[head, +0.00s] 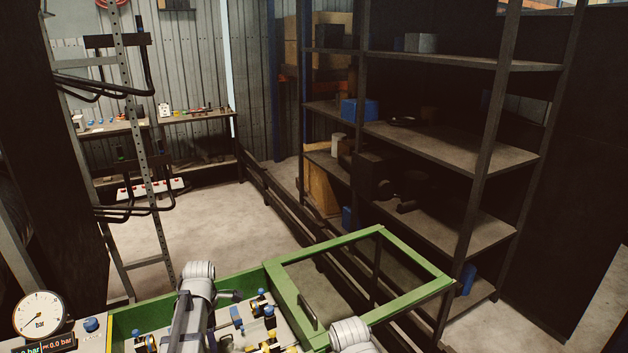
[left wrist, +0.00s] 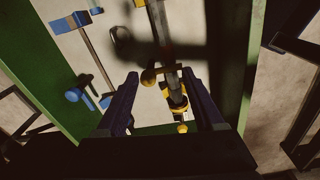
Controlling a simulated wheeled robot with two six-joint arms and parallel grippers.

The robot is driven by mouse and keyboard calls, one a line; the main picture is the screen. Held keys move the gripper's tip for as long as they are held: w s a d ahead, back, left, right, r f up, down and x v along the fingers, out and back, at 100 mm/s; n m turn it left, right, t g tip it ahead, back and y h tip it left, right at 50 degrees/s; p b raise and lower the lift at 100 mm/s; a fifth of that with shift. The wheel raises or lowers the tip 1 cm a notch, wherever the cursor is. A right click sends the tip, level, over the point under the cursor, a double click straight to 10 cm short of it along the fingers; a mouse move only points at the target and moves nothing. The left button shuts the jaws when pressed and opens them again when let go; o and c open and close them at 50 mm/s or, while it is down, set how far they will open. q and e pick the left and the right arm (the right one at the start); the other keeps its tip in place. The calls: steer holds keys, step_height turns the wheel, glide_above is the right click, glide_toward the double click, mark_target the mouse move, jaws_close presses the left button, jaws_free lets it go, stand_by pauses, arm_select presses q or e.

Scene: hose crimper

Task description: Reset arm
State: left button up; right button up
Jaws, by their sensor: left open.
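My left gripper (left wrist: 162,88) shows in the left wrist view with its two dark fingers apart. It is over a pale panel inside the green frame. A dark rod with yellow fittings (left wrist: 176,98) and a brass-coloured knob (left wrist: 160,74) lie in view between and beyond the fingers; I cannot tell whether a finger touches them. In the head view my left arm comes up over the green bench (head: 278,290), and its gripper is not clear there. My right gripper is not in view.
The bench carries blue, yellow and black fittings (head: 262,305). A pressure gauge (head: 40,314) stands at the lower left. Dark shelving (head: 440,140) rises behind on the right, and a rack with bent bars (head: 125,130) on the left. The floor (head: 215,225) between them is clear.

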arm_select(q)
steer(key=s+d+m, duration=0.7)
steer(key=d+m, duration=0.5)
steer(key=m, duration=0.1)
steer(key=s+d+m, duration=0.8)
steer(key=d+m, duration=0.5)
steer(key=shift+s+y, duration=0.2)
steer(key=shift+y, duration=0.2)
steer(key=shift+d, duration=0.1)
